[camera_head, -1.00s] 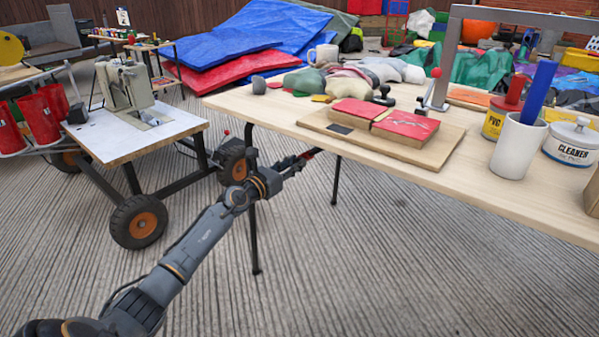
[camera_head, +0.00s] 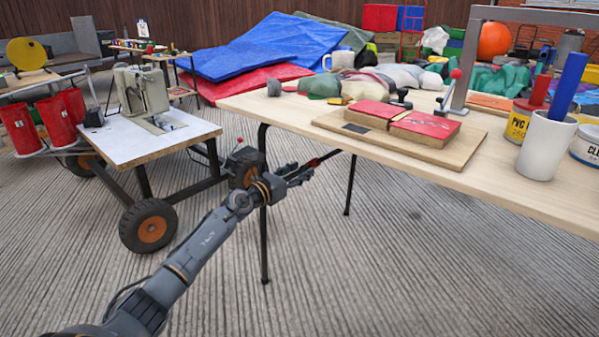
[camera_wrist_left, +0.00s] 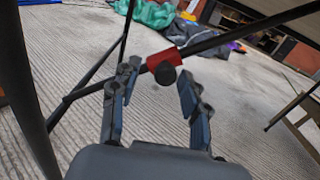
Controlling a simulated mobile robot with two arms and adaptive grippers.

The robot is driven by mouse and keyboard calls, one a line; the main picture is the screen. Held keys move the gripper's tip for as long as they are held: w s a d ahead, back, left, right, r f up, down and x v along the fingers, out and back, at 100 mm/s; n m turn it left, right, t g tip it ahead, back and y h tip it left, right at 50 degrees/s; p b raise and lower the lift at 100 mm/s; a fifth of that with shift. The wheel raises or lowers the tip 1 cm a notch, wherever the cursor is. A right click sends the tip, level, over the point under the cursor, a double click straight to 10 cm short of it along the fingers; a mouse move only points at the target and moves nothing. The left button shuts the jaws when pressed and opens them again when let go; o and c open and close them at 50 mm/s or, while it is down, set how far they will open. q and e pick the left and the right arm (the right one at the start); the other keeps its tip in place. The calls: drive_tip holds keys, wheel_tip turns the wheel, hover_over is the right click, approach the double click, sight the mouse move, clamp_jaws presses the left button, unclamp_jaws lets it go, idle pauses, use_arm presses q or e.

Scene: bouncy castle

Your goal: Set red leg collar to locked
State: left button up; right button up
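The red leg collar (camera_wrist_left: 163,62) sits on a dark, slanting bar under the table in the left wrist view. A round dark knob (camera_wrist_left: 165,74) sticks out of it toward the camera. In the head view a small red spot (camera_head: 314,162) by my fingertips seems to be the same collar. My left gripper (camera_head: 300,173) is under the table's near edge. In the left wrist view its two fingers (camera_wrist_left: 157,88) stand apart, one on each side of the knob and short of it. I see no contact. My right gripper is out of both current views.
The wooden table (camera_head: 275,108) is above and right of my left gripper, with a dark leg (camera_head: 264,235) close by. A wheeled cart (camera_head: 125,145) stands at left. The ribbed floor (camera_head: 400,270) in front is clear.

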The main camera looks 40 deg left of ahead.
use_arm(q)
drive_tip(key=shift+d+r, duration=0.1)
drive_tip(key=shift+s, duration=0.1)
drive_tip(key=s+a, duration=0.1)
drive_tip(key=s, duration=1)
drive_tip(key=shift+s, duration=0.4)
